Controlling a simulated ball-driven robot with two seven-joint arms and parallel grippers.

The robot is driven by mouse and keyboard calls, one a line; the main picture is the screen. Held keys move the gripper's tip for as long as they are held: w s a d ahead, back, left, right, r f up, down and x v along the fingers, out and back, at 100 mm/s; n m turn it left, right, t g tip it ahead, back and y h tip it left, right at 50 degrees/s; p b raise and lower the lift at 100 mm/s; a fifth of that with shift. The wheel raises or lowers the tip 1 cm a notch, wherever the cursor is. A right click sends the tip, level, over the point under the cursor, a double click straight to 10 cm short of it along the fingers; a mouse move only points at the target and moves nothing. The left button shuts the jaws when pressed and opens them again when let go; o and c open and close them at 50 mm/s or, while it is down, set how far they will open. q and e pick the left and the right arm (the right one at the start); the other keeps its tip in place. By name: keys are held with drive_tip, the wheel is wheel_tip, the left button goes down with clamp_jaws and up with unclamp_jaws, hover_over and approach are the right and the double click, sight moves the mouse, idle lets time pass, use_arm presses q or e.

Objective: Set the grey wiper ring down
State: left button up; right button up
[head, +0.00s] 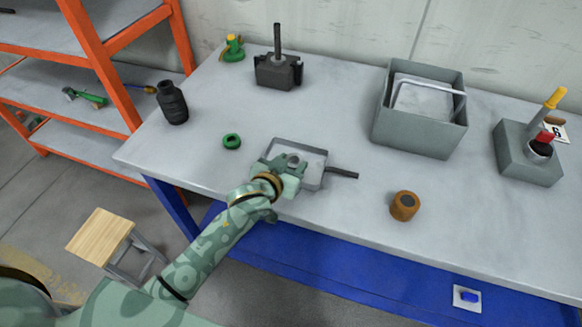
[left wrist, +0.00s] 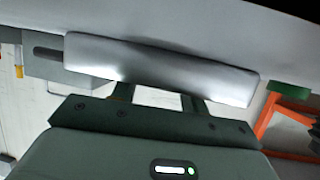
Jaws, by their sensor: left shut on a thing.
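My left gripper (head: 285,170) reaches over the near left part of a shallow grey tray (head: 313,176) with a dark handle. It is shut on a small grey rounded piece (head: 294,159), which looks like the grey wiper ring and is mostly hidden by the gripper. I cannot tell whether the ring touches the tray floor. In the left wrist view, the pale tray wall (left wrist: 160,65) hides the fingertips (left wrist: 160,98) and the ring. My right gripper is not in view.
A green ring (head: 232,141) lies left of the tray and a brown cylinder (head: 404,206) stands to its right. A black bottle-shaped part (head: 172,103), a dark jack (head: 278,70), a grey bin (head: 417,130) and a grey block (head: 528,158) stand around. The front right tabletop is clear.

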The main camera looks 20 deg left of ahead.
use_arm(q)
drive_tip(key=shift+f, duration=0.25)
drive_tip(key=shift+f, duration=0.1)
drive_tip(key=shift+s+f, duration=0.25)
drive_tip(key=shift+f, duration=0.45)
drive_tip(key=o, duration=1)
drive_tip(key=shift+a+f, duration=0.1)
drive_tip(key=shift+o, duration=0.2)
drive_tip(key=shift+r, duration=0.3)
drive_tip(key=p+v, duration=0.2)
drive_tip(key=v, duration=0.4)
drive_tip(key=r+p+v, duration=0.1)
drive_tip(key=v, duration=0.5)
drive_tip(key=shift+w+r+p, duration=0.1)
drive_tip(key=shift+w+p, duration=0.1)
drive_tip(key=shift+p, duration=0.2)
